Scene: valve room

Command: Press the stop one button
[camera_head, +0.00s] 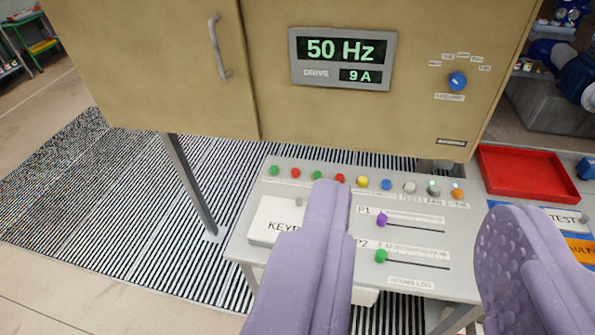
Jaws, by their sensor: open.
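A grey control panel (330,262) carries a row of small round buttons along its far edge. From the left come a green button (274,171), a red button (295,173), a second green button (317,175) and a second red button (339,178). The labels below them are too small to read, so which is stop one cannot be read. My gripper (418,205) is open, with its two lilac fingers wide apart over the near part of the panel. The left finger's tip appears just below the second green and second red buttons and covers part of the panel.
Further right in the row are yellow (362,182), blue, white, lit and orange buttons. Sliders P1 (382,219) and P2 (381,256) lie between my fingers. A beige drive cabinet (155,65) stands behind. A red tray (530,172) is at right.

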